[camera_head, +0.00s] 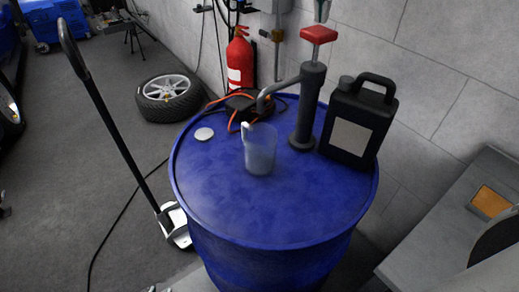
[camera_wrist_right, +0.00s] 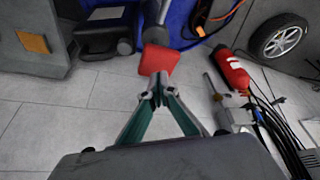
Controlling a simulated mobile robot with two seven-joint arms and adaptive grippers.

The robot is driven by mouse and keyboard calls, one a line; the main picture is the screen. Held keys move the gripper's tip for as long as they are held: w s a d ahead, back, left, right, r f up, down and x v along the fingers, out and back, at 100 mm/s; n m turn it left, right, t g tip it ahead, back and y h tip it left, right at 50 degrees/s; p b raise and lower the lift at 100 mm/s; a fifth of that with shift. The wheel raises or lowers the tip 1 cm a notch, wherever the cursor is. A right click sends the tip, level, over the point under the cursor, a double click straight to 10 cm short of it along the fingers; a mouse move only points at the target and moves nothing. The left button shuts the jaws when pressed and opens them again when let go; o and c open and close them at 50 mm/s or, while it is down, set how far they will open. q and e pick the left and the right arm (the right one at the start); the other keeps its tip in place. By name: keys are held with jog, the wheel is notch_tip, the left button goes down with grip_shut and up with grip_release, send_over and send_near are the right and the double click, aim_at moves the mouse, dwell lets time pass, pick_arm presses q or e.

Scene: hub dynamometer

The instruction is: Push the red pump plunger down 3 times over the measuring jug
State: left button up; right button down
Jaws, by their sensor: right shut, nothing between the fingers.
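The red pump plunger (camera_head: 319,34) sits on top of the black pump (camera_head: 307,110), with a short length of rod showing below it. The pump's spout (camera_head: 277,88) points left, over the translucent measuring jug (camera_head: 260,150) standing on the blue drum (camera_head: 215,195). My right gripper (camera_head: 322,17) is at the top edge, shut and empty, just above the plunger. In the right wrist view the closed fingertips (camera_wrist_right: 161,80) are at the red plunger (camera_wrist_right: 158,60); I cannot tell whether they touch. My left gripper is not in view.
A black canister (camera_head: 358,120) stands right of the pump on the drum. A fire extinguisher (camera_head: 240,62) hangs behind. The drum's front top is clear.

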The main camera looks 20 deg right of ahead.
aim_at(318, 32)
jog(key=shift+f, duration=0.2)
jog(key=shift+s+f, duration=0.1)
jog(key=shift+f, duration=3.35)
